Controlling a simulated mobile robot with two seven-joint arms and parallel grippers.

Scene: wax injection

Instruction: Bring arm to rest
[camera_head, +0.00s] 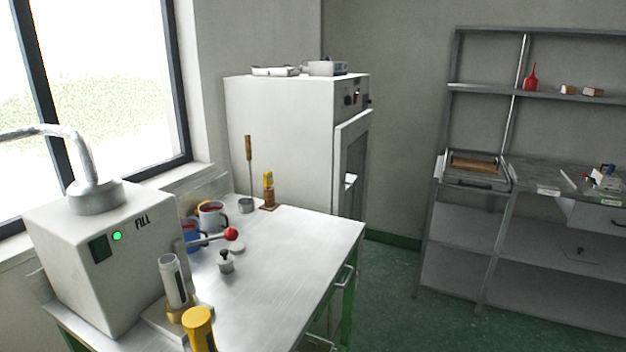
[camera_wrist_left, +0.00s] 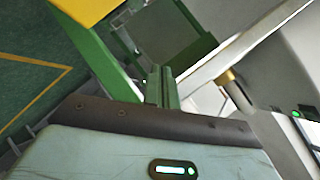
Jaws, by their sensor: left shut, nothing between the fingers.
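My left gripper (camera_wrist_left: 162,88) shows in the left wrist view, with its pale housing across the bottom and its two narrow fingers together. It is shut and empty. Green metal framework lies just beyond the fingers, and the gripper appears low beside a bench. Neither gripper nor arm shows in the head view. My right gripper is in neither view.
In the head view, a metal-topped bench (camera_head: 297,240) carries a white FILL machine (camera_head: 95,262), a red-knobbed lever (camera_head: 231,234), mugs and a yellow cylinder (camera_head: 199,328). A white cabinet (camera_head: 280,130) and grey shelving (camera_head: 470,232) stand behind. Green floor (camera_head: 395,290) between is clear.

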